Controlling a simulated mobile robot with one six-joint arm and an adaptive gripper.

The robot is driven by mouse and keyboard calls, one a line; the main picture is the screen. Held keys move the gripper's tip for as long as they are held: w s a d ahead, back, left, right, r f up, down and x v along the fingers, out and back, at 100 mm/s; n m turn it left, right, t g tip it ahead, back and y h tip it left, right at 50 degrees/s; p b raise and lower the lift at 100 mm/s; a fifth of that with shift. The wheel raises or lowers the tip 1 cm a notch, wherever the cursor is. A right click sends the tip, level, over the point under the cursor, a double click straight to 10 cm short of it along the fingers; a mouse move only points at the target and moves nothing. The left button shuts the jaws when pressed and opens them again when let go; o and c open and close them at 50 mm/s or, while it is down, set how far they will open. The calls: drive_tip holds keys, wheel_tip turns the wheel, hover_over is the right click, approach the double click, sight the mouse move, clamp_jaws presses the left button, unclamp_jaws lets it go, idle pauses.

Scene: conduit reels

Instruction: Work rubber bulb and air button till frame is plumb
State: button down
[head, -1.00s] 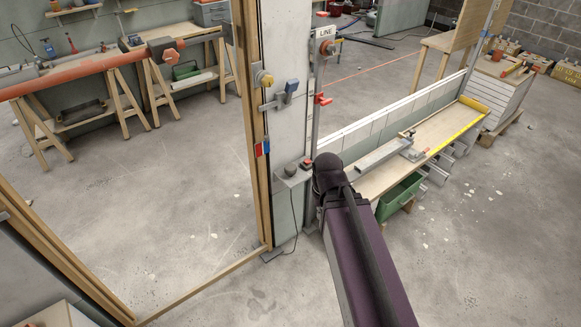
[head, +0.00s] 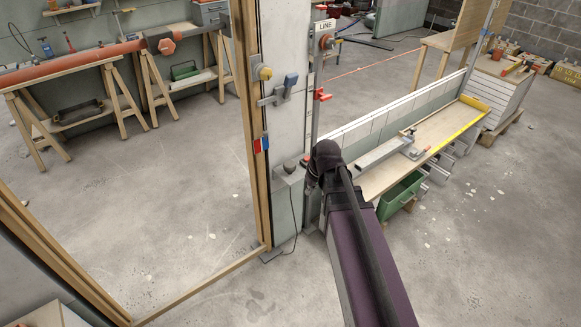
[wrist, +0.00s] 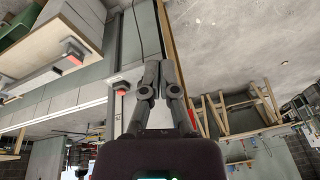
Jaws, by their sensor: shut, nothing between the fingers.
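The tall wooden frame (head: 252,120) stands beside a grey post (head: 284,130). A grey box (head: 288,181) on the post bears a small dark rounded piece (head: 290,167), perhaps the rubber bulb. A red button (head: 305,162) on a dark base, perhaps the air button, sits at its right; a red button also shows in the wrist view (wrist: 122,88). My gripper (wrist: 158,66) is shut and empty, its fingertips together in front of the box, right of that button. I cannot tell whether they touch anything. In the head view my wrist hides most of the gripper.
A red lever (head: 321,95) sits on an upright under the LINE sign (head: 324,26). A bench (head: 376,180) with a green crate (head: 401,193) stands to the right. The floor inside the frame is clear.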

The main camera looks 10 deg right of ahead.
drive_tip(key=w+f+n+t+y+b, duration=0.1)
drive_tip(key=w+n+t+b, duration=0.1)
drive_tip(key=w, duration=0.9)
drive_tip(key=w+d+f+n+t+y+b, duration=0.1)
drive_tip(key=w+b, duration=0.4)
drive_tip(key=w, duration=0.7)
drive_tip(key=f+t, duration=0.1)
drive_tip(key=t, duration=0.1)
drive_tip(key=shift+d+f+n+t+y, duration=0.15)
drive_tip(key=shift+d+n+t+y, duration=0.15)
drive_tip(key=shift+n+t, duration=0.1)
drive_tip(key=shift+w+a+f+b, duration=0.1)
drive_tip(key=shift+w+b, duration=0.05)
drive_tip(key=shift+b, duration=0.2)
drive_tip(key=b, duration=0.7)
hover_over(288, 163)
drive_tip(key=s+d, duration=0.1)
drive_tip(key=s, duration=0.1)
wheel_tip(288, 163, down, 7)
drive_tip(key=shift+s+d+r, duration=0.1)
drive_tip(key=shift+s+r, duration=0.05)
drive_tip(key=shift+f, duration=0.35)
drive_tip(key=shift+f+b, duration=1.6)
drive_tip(key=shift+b, duration=0.2)
